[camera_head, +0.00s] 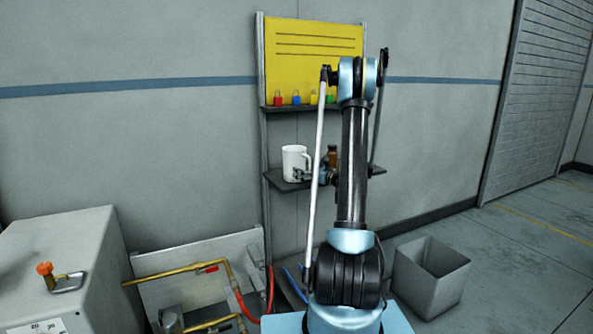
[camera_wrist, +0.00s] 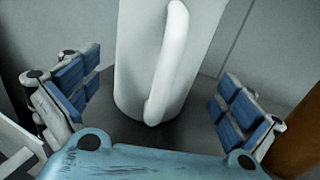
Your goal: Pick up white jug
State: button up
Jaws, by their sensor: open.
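The white jug (camera_head: 293,161) stands upright on the middle shelf of a rack below a yellow board. In the wrist view the jug (camera_wrist: 135,60) fills the upper middle, with its handle facing the camera. My gripper (camera_wrist: 160,95) is open, one blue-padded finger on each side of the jug, with visible gaps on both sides. In the head view my gripper (camera_head: 305,174) is at the jug's lower right, partly hidden by my arm.
A brown bottle (camera_head: 332,156) stands on the shelf (camera_head: 290,186) right of the jug; its brown side (camera_wrist: 302,140) shows near the right finger. Several coloured padlocks (camera_head: 296,98) sit on the ledge above. A grey bin (camera_head: 432,280) stands on the floor at right.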

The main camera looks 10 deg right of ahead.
aim_at(303, 168)
jog(key=x, duration=0.3)
jog(key=shift+w+a, duration=0.1)
jog(key=shift+a, duration=0.2)
jog(key=shift+c, duration=0.6)
jog(key=c, duration=1.5)
